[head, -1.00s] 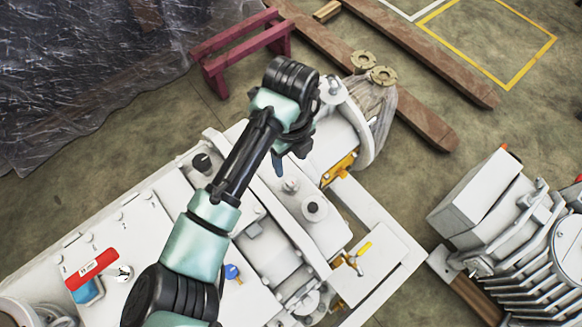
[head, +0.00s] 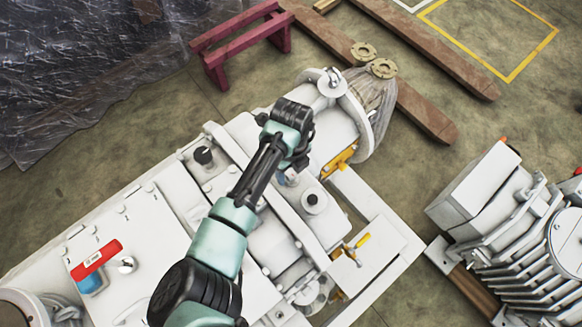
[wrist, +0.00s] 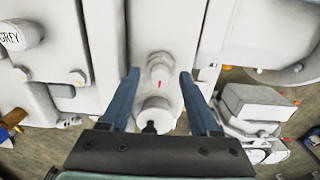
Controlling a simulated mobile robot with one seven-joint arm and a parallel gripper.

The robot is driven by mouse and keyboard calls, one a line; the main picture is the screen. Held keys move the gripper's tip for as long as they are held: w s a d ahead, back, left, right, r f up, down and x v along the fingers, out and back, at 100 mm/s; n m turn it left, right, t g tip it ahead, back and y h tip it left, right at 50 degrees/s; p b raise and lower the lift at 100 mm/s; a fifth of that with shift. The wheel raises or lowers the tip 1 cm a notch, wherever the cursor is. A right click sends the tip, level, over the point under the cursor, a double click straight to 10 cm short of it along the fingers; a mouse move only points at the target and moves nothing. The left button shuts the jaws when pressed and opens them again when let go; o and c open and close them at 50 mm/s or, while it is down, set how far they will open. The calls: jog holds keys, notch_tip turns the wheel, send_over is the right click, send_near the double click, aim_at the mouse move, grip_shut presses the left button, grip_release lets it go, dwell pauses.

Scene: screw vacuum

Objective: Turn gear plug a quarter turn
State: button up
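A white, stepped, round fitting with a small red mark (wrist: 159,72), which looks like the gear plug, stands on the white machine in the wrist view. My gripper (wrist: 158,75) is open, with one blue finger on each side of this fitting. The fingers look apart from it, but I cannot tell how deep they reach. A wider white cylinder (wrist: 155,110) is nearer the palm. In the head view my gripper (head: 290,178) is low over the machine top (head: 232,140) and hides most of the fitting. A round cap with a dark centre (head: 314,200) is just right of it.
A raised white rib (head: 270,190) crosses the machine beside my gripper. A black knob (head: 203,156) and a yellow-handled valve (head: 357,243) stand on either side. A second machine (head: 510,230) is at the right, with open floor between.

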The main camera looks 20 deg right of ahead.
grip_shut()
jog(key=n+p, duration=0.2)
jog(key=n, duration=0.2)
jog(key=shift+r+n, duration=0.1)
jog(key=shift+n, duration=0.2)
jog(key=n+p, duration=0.1)
jog(key=n, duration=0.4)
jog(key=shift+p, duration=0.35)
jog(key=shift+o, duration=0.4)
grip_release()
